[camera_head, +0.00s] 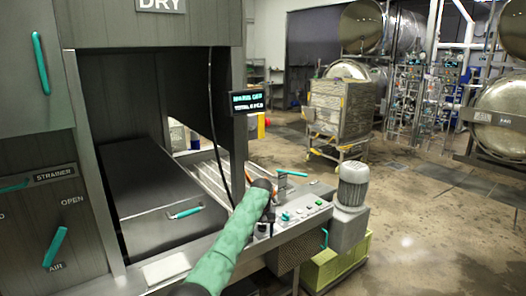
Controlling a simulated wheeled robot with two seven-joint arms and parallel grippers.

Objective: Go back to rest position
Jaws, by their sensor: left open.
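My left arm, in a green sleeve, reaches up from the bottom of the head view. Its dark end with the left gripper (268,188) is over the control panel (300,214) of the machine. The gripper is small and partly hidden by my own arm; I see nothing held in it. I cannot tell whether it touches the panel. My right gripper is not in view.
The grey machine marked DRY (152,28) stands close on the left, with a dark tray (150,190) in its opening. A small display (247,102) hangs from its edge. A motor (352,186) stands right of the panel. A wheeled crate cart (340,112) stands farther back. The right floor is clear.

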